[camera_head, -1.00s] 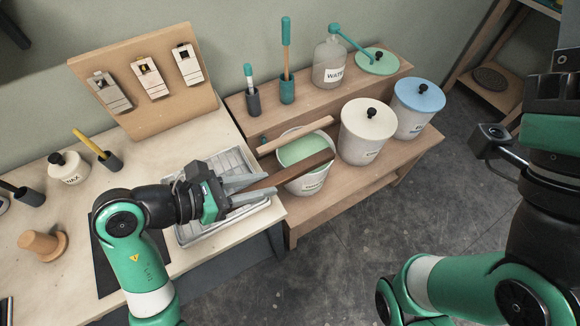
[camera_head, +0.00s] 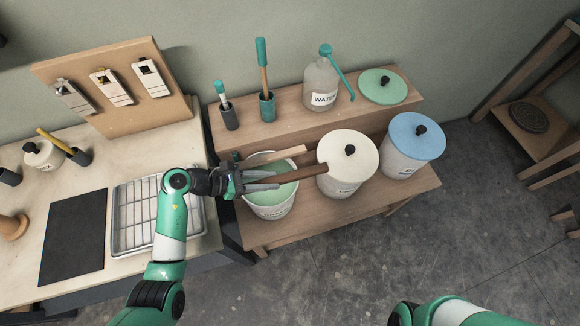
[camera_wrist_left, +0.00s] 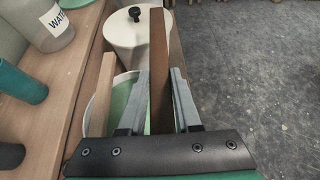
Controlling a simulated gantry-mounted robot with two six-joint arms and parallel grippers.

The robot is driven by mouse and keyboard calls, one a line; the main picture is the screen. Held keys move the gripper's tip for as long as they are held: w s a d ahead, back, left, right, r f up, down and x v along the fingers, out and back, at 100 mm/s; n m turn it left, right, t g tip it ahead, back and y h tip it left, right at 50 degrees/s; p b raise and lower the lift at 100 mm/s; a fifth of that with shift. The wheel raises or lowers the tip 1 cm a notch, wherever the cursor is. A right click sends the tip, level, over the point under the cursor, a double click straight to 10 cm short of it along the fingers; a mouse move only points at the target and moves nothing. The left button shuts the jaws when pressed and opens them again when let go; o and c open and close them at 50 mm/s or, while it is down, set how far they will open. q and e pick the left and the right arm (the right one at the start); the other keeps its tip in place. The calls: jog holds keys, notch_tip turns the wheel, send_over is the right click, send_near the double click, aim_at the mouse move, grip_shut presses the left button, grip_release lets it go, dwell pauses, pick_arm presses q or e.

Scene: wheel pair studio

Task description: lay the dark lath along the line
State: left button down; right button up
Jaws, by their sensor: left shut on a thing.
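The dark lath (camera_head: 308,172) is held in my left gripper (camera_head: 278,181) and points right, over the open bucket of green glaze (camera_head: 270,209) towards the white lidded bucket. In the left wrist view the dark lath (camera_wrist_left: 158,70) stands between both fingers, with its far end towards the white bucket. A pale lath (camera_head: 285,155) lies across the bucket behind it, roughly alongside. I cannot make out a marked line. My right arm shows only in part at the bottom right, and its gripper is out of the frame.
A white lidded bucket (camera_head: 346,167) and a blue-lidded bucket (camera_head: 413,145) stand to the right on the lower shelf. A water bottle (camera_head: 321,82) and brush holders stand behind. A wire-racked tray (camera_head: 130,216) and a bare dark mat (camera_head: 75,235) lie left.

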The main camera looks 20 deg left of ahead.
pick_arm(q)
jog(key=shift+s+a, duration=0.2)
jog(key=shift+a, duration=0.25)
jog(key=shift+s+a, duration=0.2)
jog(key=shift+a, duration=0.25)
pick_arm(e)
jog(key=shift+s+a, duration=0.3)
jog(key=shift+a, duration=0.05)
pick_arm(q)
notch_tip(320, 180, down, 7)
jog(key=b, duration=0.6)
jog(key=shift+r, duration=0.2)
pick_arm(e)
notch_tip(320, 180, down, 6)
jog(key=shift+r, duration=0.1)
pick_arm(q)
jog(key=shift+d+f, duration=0.1)
jog(key=shift+f, duration=0.1)
jog(key=shift+f+b, duration=0.5)
jog(key=shift+f, duration=0.05)
jog(key=c, duration=0.5)
grip_release()
jog(key=shift+r, duration=0.1)
pick_arm(e)
jog(key=shift+f, duration=0.5)
